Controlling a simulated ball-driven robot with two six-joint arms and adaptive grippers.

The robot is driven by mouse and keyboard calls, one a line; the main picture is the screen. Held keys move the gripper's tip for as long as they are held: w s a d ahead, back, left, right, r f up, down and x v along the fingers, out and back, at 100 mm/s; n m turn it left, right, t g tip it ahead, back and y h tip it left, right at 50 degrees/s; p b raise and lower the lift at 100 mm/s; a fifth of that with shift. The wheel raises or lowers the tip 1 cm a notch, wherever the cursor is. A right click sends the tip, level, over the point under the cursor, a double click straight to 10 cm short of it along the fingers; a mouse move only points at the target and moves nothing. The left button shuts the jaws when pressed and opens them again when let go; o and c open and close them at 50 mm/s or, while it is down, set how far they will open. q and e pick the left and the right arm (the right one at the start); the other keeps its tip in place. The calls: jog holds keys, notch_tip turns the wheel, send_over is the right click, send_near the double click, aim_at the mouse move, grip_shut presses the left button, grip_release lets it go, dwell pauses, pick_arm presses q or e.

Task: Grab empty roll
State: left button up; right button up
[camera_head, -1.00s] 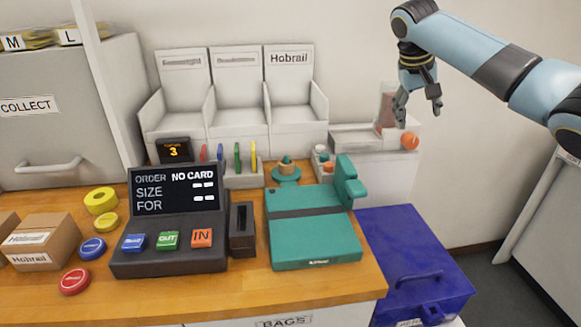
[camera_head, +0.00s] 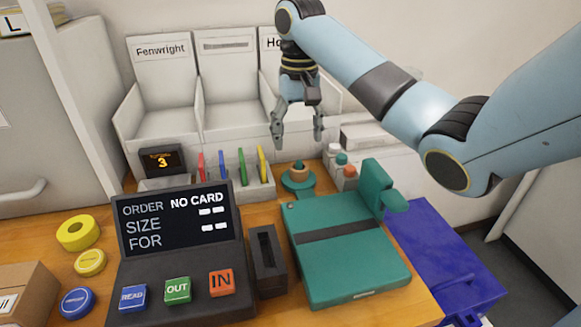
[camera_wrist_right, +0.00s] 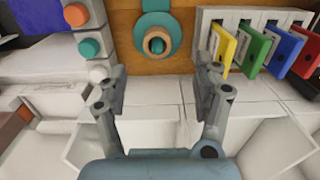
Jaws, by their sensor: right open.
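A small tan-brown roll core (camera_head: 298,168) sits around a teal peg on a round teal holder (camera_head: 299,184) at the back of the wooden counter. In the right wrist view the core (camera_wrist_right: 157,44) shows as a ring around the peg, on the holder (camera_wrist_right: 157,8). My right gripper (camera_head: 298,138) is open and empty, pointing down near and above the core. In the wrist view its fingers (camera_wrist_right: 161,75) stand apart, with the core beyond and roughly between their tips. My left gripper is not in view.
A teal machine (camera_head: 345,270) stands just in front of the holder. Coloured cards (camera_head: 240,165) stand upright in a rack left of it, and small bottles (camera_head: 333,152) stand right. White bins (camera_head: 165,125) rise behind.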

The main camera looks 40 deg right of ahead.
aim_at(299, 167)
jog(key=f, duration=0.3)
jog(key=shift+s+f, duration=0.2)
jog(key=shift+s, duration=0.05)
jog(key=shift+f, duration=0.35)
notch_tip(299, 167, down, 4)
jog(key=shift+d+f, duration=0.15)
jog(key=shift+f, duration=0.2)
jog(key=shift+c, duration=1.4)
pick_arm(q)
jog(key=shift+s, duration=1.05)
pick_arm(e)
jog(key=c, duration=0.6)
